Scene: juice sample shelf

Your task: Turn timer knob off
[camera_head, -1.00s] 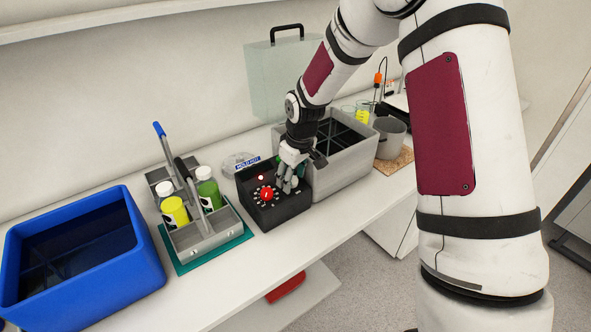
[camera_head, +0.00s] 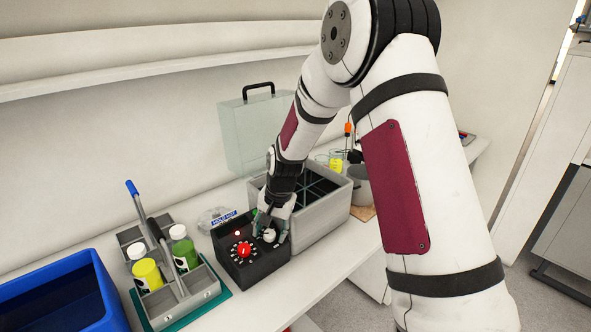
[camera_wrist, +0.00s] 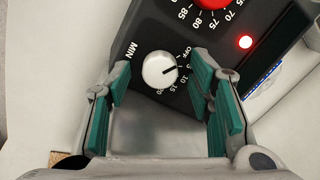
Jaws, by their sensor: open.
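The black control box (camera_head: 249,266) stands on the counter with a red dial (camera_head: 243,250) and a lit red lamp. Its white timer knob (camera_head: 269,236) is right of the dial; in the wrist view the knob (camera_wrist: 157,70) has a dark pointer line aimed right, near the 5 mark just below OFF. My gripper (camera_head: 270,228) points down over the knob's side of the box. In the wrist view my gripper (camera_wrist: 158,75) is open, with a green-padded finger on each side of the knob and a visible gap to each. Contact is not evident.
A grey bin (camera_head: 322,222) with dark dividers stands just right of the box. A grey bottle carrier (camera_head: 190,304) on a green mat and a blue tub (camera_head: 105,290) are to the left. A labelled clear lid (camera_head: 214,216) lies behind the box. Wall and shelf are behind.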

